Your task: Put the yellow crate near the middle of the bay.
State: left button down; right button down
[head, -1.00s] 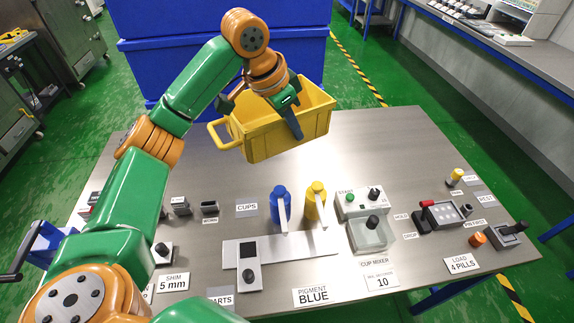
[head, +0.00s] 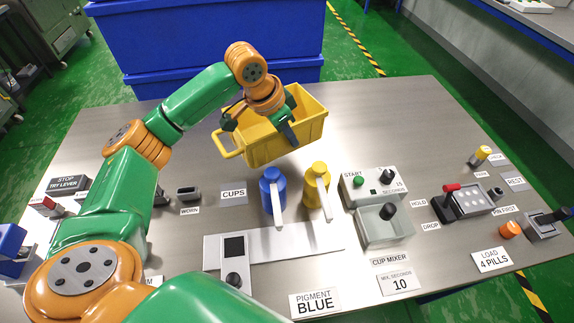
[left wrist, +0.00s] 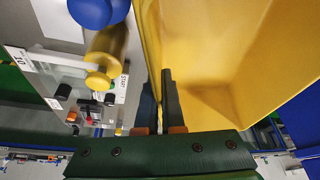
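The yellow crate (head: 270,147) is in the head view over the far part of the metal table, behind the blue and yellow bottles, with its loop handle at its left end. My left gripper (head: 287,130) is at its near wall, one dark finger showing outside. In the left wrist view the crate (left wrist: 225,60) fills the upper right, and the two fingers (left wrist: 160,105) are close together with the crate's wall between them. The crate looks empty where I can see inside. Whether its base touches the table is unclear. My right gripper is out of view.
The blue bottle (head: 272,188) and yellow bottle (head: 317,185) stand just in front of the crate. The cup mixer (head: 385,225) is right of them. Large blue bins (head: 200,50) stand behind the table. The table's back right (head: 400,120) is clear.

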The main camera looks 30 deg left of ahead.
pick_arm(q)
notch_tip(320, 180, down, 10)
jog(key=shift+r, duration=0.15)
jog(key=shift+s, duration=0.1)
jog(key=c, duration=1)
grip_release()
jog(key=shift+c, duration=0.2)
